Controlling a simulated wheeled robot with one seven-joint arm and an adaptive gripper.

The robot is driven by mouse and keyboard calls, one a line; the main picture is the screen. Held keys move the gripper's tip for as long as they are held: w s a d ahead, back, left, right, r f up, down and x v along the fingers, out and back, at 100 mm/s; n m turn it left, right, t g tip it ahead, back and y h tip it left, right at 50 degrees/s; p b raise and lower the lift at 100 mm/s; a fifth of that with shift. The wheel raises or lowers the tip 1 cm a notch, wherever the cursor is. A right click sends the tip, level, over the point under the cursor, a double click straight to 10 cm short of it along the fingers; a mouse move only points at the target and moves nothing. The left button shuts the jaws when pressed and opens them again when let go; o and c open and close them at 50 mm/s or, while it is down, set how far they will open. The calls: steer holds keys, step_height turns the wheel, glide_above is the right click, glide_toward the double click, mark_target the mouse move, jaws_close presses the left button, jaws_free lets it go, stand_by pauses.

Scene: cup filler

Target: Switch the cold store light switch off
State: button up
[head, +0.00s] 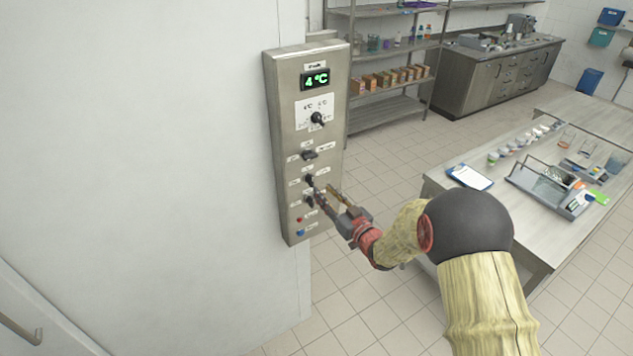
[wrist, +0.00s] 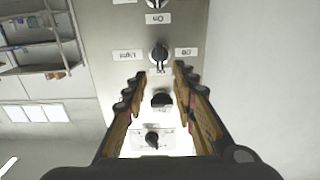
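The cold store control panel (head: 277,150) is a grey metal box on the white wall. The light switch is a dark rotary knob (wrist: 159,57) beside labels reading "Light" and "Off" in the wrist view, where the panel appears upside down. In the head view this knob (head: 309,179) is partly hidden by my fingertips. My gripper (wrist: 161,71) is open, with its two fingertips apart, one toward each side of the light knob. I cannot tell whether they touch it, or which label its handle points to. In the head view my gripper (head: 319,187) reaches the panel from the lower right.
Other knobs sit above (head: 310,155) and below (head: 309,202) the light knob, close to it. A temperature dial (head: 317,119) and a green "4°C" display (head: 316,81) are higher up. Red and blue buttons are at the bottom. A worktable (head: 450,200) stands to the right.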

mark_target(313, 180)
steer(key=x, duration=0.6)
steer(key=shift+w+a, duration=0.25)
steer(key=shift+w, duration=0.05)
steer(key=shift+c, duration=0.7)
jaws_close()
